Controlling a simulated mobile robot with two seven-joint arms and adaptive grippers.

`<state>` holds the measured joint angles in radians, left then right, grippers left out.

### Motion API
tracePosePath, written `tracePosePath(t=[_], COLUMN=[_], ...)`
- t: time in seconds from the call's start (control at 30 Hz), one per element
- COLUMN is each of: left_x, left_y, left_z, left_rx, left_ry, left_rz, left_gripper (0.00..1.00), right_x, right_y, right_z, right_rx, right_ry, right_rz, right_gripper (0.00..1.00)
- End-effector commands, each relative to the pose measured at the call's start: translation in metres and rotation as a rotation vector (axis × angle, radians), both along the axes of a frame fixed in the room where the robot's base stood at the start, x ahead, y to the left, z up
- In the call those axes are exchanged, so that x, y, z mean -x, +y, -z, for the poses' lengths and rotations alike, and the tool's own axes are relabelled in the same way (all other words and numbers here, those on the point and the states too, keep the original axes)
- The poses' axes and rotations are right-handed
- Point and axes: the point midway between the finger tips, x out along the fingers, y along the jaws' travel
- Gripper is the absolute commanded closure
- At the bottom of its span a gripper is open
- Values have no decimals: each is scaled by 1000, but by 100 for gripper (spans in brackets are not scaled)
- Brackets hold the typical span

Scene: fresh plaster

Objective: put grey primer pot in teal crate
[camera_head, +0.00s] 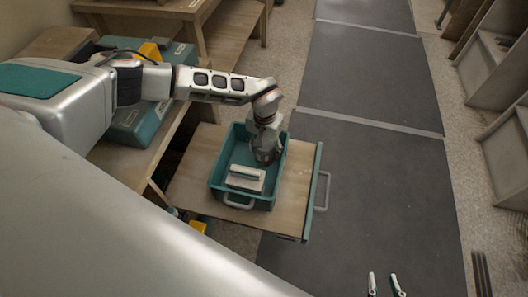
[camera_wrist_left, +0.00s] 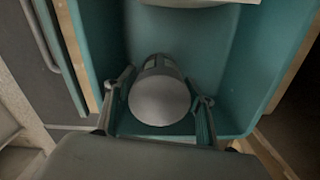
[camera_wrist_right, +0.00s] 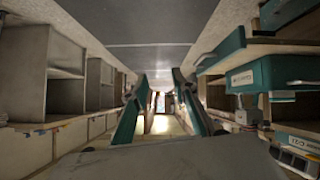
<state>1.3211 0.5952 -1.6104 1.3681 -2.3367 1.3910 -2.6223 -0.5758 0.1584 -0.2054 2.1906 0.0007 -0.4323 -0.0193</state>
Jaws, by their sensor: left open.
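The teal crate (camera_head: 216,182) stands on a pulled-out wooden drawer; its wall also shows in the left wrist view (camera_wrist_left: 248,70). The grey primer pot (camera_wrist_left: 160,101) stands inside the crate near its end wall, seen from above with its pale round top. My left gripper (camera_head: 264,152) reaches down into the crate. Its fingers are apart, one on each side of the pot (camera_wrist_left: 160,84); I cannot tell whether they touch it. In the head view the gripper mostly hides the pot. My right gripper (camera_head: 384,284) is open and empty over the floor, with its parted fingers also in the right wrist view (camera_wrist_right: 158,98).
The wooden drawer (camera_head: 188,188) has bare room left of the crate. A teal case (camera_head: 140,122) sits on the bench at left. Dark floor mats (camera_head: 370,180) lie clear to the right.

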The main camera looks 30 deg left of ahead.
Motion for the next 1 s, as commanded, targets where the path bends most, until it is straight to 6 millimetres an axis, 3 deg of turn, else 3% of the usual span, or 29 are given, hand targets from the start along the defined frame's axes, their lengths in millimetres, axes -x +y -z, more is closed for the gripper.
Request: tracePosePath(t=[0.03,0.1,0.4,0.6,1.0], left_x=[-4,-5,-3,-1,0], left_y=[0,0,0,0,0], left_z=[-18,-34,-88,-103,-104], left_rx=[-1,-1,0,0,0], left_ry=[-12,-14,-8,-4,-1], left_rz=[1,1,0,1,1], left_gripper=[46,46,46,46,46], right_x=[-2,-1,2,6,12], right_y=[-1,-2,-8,-8,-8], right_z=[-6,-6,-2,3,6], right_rx=[2,4,13,11,13], right_ry=[-7,-5,10,22,33], right_rz=[1,3,17,22,19], right_gripper=[72,72,72,72,72])
